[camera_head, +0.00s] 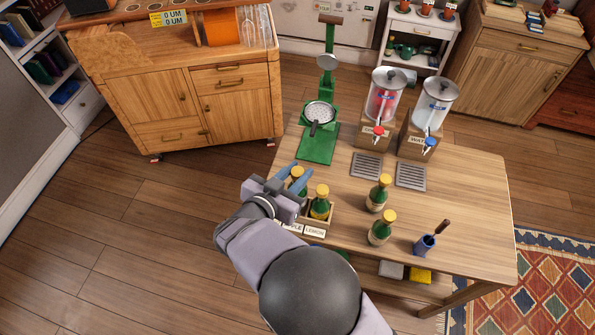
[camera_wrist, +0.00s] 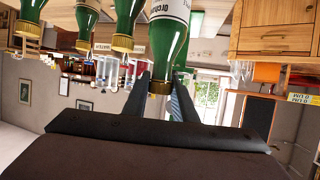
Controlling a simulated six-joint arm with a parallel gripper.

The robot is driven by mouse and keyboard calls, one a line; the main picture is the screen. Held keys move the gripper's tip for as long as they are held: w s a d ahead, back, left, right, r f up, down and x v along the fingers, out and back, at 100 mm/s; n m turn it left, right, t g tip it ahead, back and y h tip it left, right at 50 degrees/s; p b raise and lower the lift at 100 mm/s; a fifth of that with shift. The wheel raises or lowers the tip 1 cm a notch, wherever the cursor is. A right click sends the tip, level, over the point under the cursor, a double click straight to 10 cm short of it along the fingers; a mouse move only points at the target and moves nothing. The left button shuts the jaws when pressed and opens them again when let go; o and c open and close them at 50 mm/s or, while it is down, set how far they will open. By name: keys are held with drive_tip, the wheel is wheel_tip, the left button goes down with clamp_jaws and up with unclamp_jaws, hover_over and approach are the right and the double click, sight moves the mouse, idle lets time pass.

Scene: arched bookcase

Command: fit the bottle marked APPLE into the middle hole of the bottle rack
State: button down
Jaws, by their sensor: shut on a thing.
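My gripper (camera_head: 294,169) is shut on a green bottle with a yellow cap (camera_head: 297,172), above or at the left part of the wooden bottle rack (camera_head: 330,222). In the wrist view the held bottle (camera_wrist: 168,45) appears upside down between the fingers, with part of a white label showing; I cannot read APPLE on it. The rack's front shows a partly hidden label ending in "PLE" and a LEMON label (camera_head: 315,231). Another yellow-capped bottle (camera_head: 321,203) stands in the rack's right hole. My arm hides the rack's left side, and I cannot tell whether the held bottle is in a hole.
Two more yellow-capped bottles (camera_head: 378,194) (camera_head: 381,229) stand on the table right of the rack. A blue cup with a brush (camera_head: 425,244) is further right. A green press (camera_head: 319,130) and two drink dispensers (camera_head: 382,105) (camera_head: 433,112) stand behind.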

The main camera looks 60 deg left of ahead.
drive_tip(key=shift+f+b, duration=1.7)
drive_tip(key=shift+f, duration=1.05)
drive_tip(key=c, duration=1.4)
unclamp_jaws()
drive_tip(key=shift+c, duration=0.2)
drive_tip(key=shift+o, duration=0.4)
drive_tip(key=p+v, duration=0.4)
drive_tip(key=v, duration=0.3)
drive_tip(key=shift+s+d+r, duration=0.1)
drive_tip(key=shift+s+r, duration=0.05)
